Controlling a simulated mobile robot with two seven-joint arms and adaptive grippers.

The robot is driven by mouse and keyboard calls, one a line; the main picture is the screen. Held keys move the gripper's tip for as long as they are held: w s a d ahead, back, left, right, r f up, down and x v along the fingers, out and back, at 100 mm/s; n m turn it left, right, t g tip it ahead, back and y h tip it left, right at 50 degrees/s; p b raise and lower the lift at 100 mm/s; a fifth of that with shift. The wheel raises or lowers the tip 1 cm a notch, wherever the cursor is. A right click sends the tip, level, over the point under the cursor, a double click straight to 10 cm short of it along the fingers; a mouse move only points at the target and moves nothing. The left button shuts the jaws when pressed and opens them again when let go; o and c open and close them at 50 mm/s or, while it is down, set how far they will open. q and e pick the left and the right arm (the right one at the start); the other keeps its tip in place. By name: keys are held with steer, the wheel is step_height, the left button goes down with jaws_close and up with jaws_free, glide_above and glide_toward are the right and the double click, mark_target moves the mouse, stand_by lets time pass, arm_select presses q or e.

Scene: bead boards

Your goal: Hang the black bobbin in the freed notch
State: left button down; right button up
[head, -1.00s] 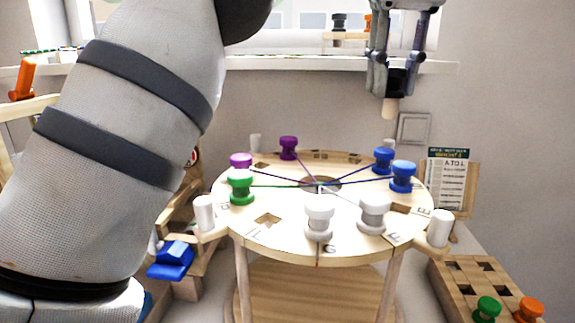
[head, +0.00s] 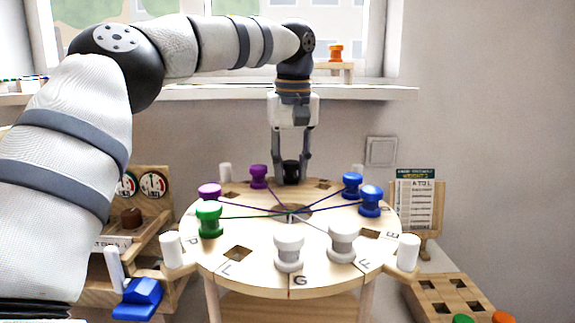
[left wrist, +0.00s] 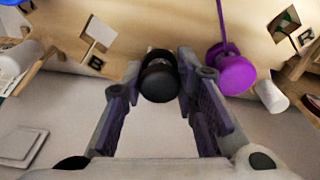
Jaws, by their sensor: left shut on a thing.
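My left gripper (head: 291,160) points straight down at the far edge of the round wooden board (head: 235,277). It is shut on the black bobbin (head: 291,172), which also shows between the fingers in the left wrist view (left wrist: 159,76). The bobbin is at the board's rim, between a purple bobbin (head: 258,176) and a blue bobbin (head: 352,185). I cannot tell whether it sits in a notch; the notch beneath it is hidden. No thread from it can be made out. My right gripper is not in view.
Other bobbins stand around the rim: a second purple (head: 209,195), a green (head: 209,219), a second blue (head: 370,200) and two white (head: 289,253). Threads meet at the centre. A holed wooden block (head: 445,297) is at lower right; an orange bobbin (head: 335,53) is by the window.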

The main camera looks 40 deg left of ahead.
mark_target(292, 164)
arm_select(q)
steer(key=shift+s+d, duration=0.1)
steer(key=shift+f, duration=0.3)
steer(key=shift+f, duration=0.5)
steer(key=c, duration=1.3)
jaws_free()
steer(key=shift+f, duration=0.25)
steer(key=r, duration=0.3)
steer(key=r+b, duration=0.1)
steer(key=r, duration=0.4)
steer(key=shift+s+d+r, duration=0.15)
steer(key=shift+d+r, duration=0.2)
steer(key=shift+r, duration=0.05)
steer(key=shift+s+r, duration=0.1)
steer(key=shift+r, duration=0.25)
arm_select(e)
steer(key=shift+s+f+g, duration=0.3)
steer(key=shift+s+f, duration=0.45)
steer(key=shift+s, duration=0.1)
